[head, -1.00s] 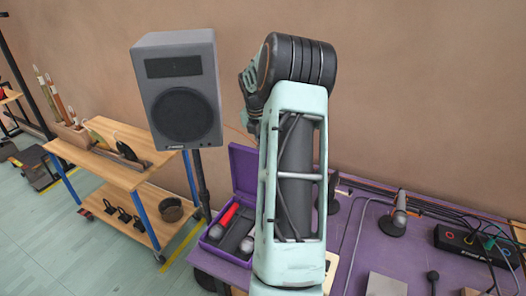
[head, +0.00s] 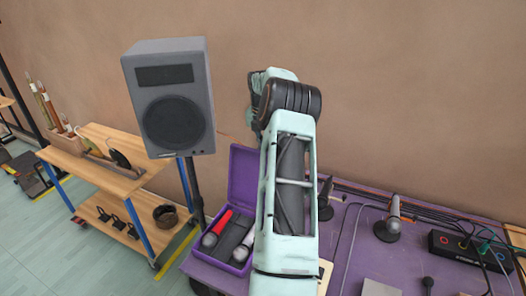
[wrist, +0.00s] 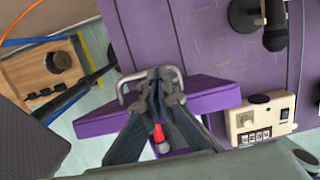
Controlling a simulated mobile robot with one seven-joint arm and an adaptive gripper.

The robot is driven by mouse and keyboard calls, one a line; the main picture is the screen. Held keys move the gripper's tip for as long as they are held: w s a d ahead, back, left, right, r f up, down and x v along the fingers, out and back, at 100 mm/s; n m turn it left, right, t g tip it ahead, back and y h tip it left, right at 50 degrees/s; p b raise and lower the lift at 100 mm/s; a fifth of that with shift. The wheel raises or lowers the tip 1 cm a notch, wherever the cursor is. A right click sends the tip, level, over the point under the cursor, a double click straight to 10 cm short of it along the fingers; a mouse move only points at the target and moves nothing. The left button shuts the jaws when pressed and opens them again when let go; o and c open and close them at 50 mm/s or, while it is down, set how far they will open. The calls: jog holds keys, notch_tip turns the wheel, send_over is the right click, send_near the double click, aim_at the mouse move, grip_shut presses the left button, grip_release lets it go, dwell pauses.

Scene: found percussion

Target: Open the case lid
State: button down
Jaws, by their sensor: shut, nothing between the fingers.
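The purple case (head: 187,262) stands open on the table, its lid (head: 242,172) raised roughly upright at the back. Inside it lie microphones, one with a red body (head: 222,222). My arm covers the right part of the case. In the wrist view, the lid (wrist: 212,94) shows nearly edge-on as a purple slab, with a metal handle (wrist: 128,82) on its edge. My gripper (wrist: 158,76) is shut and empty, its tips beside the handle; I cannot tell whether they touch it. The gripper is hidden in the head view.
The purple table (head: 345,250) holds microphones on stands (head: 389,228), cables and a black box with coloured knobs (head: 470,250). A cream box with dials (wrist: 258,118) is near the lid. A grey speaker (head: 170,98) and a wooden cart (head: 95,170) are left.

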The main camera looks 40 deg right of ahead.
jog(key=shift+d, duration=0.1)
dwell(0.6)
jog(key=shift+w+r, duration=0.1)
jog(key=shift+r, duration=0.15)
notch_tip(320, 180, up, 11)
jog(key=a, duration=0.1)
jog(key=shift+s+r, duration=0.2)
jog(key=shift+s, duration=0.1)
jog(key=shift+a, duration=0.1)
